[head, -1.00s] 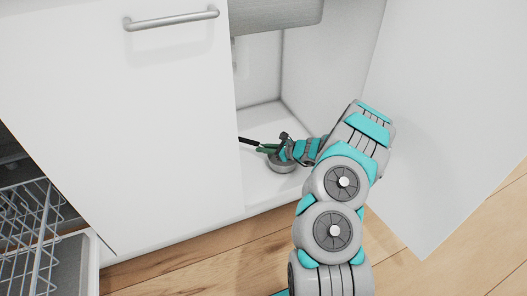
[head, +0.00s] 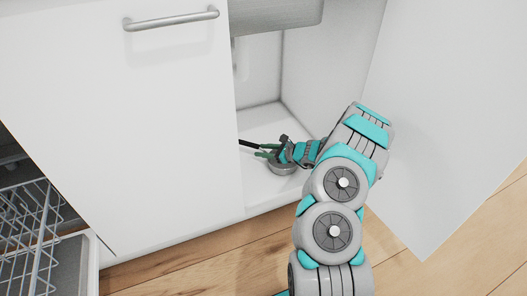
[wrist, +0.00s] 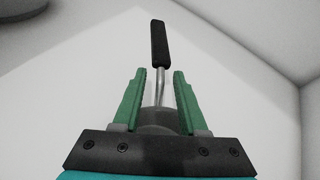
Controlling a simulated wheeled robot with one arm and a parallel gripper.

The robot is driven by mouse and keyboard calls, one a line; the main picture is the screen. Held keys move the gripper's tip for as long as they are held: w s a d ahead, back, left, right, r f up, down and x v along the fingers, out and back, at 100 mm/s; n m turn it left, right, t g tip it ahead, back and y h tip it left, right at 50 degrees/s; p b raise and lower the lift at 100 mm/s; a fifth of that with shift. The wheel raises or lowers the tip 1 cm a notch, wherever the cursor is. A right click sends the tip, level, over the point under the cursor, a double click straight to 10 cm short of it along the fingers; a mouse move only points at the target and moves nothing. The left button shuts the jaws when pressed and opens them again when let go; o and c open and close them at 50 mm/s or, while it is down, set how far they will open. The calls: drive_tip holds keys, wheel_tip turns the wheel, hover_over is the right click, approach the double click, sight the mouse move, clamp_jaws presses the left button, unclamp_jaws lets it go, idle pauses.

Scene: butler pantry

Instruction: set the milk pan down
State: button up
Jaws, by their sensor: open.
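The milk pan (head: 283,169) is a small grey metal pan with a black handle (head: 251,143). It rests on the white floor of the open cabinet under the sink. My gripper (head: 268,150) is just above the pan, its green fingers open. In the wrist view, my gripper (wrist: 159,75) has one finger on each side of the pan's metal handle stem, with gaps on both sides. The black grip (wrist: 159,43) points away beyond the fingertips, and the pan body (wrist: 160,119) is partly hidden behind the gripper's mount.
The cabinet floor (head: 262,190) is bare around the pan. A closed white door (head: 130,120) stands left of the opening and an open door (head: 450,110) at right. The sink basin (head: 275,14) hangs above. A dishwasher rack (head: 30,235) is at lower left.

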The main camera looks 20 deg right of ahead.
sight(279, 166)
drive_tip(key=p+v, duration=0.1)
drive_tip(key=v, duration=0.5)
drive_tip(key=shift+d+r, duration=0.1)
drive_tip(key=shift+s+d+r, duration=0.15)
drive_tip(key=shift+s+d, duration=0.15)
drive_tip(key=shift+s, duration=0.25)
drive_tip(key=shift+s, duration=0.1)
